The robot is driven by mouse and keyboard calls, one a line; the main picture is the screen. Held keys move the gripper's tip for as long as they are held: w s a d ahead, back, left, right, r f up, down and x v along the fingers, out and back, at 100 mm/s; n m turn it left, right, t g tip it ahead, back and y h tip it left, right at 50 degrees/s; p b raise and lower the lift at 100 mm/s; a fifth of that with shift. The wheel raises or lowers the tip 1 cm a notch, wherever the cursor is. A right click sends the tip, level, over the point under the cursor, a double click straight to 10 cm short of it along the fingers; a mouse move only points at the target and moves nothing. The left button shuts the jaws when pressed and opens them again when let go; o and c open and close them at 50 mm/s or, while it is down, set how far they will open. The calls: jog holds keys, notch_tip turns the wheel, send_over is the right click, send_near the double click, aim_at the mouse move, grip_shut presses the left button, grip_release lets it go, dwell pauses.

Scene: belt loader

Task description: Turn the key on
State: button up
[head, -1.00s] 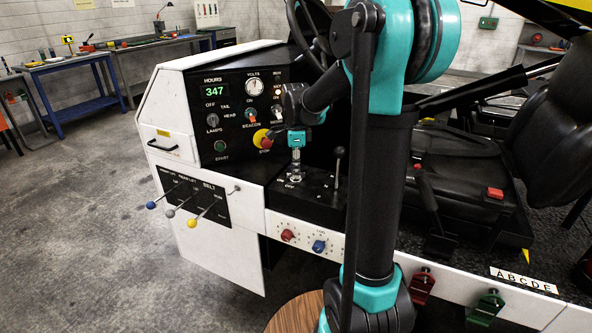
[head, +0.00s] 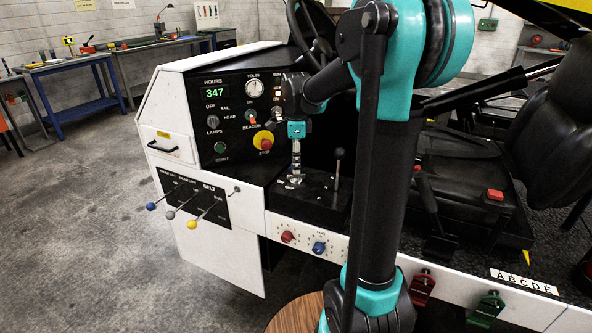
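My gripper (head: 296,172) points straight down at the top of the black side console (head: 318,202), beside the short black lever. A small bright metal piece, seemingly the key and its switch (head: 295,180), is right under the fingertips, with white lettering around it. The fingers are thin and seen from the side, so I cannot tell if they are shut on the key or only just above it. The key's angle is too small to read.
The dash panel (head: 238,110) with a yellow-and-red stop button (head: 263,140) stands close behind my gripper. A black lever (head: 338,165) rises just right of it. The steering wheel (head: 305,30) is above, and the seat (head: 560,140) is at the right.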

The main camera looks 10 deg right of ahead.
notch_tip(320, 180, up, 9)
jog(key=shift+f, duration=0.15)
dwell(0.4)
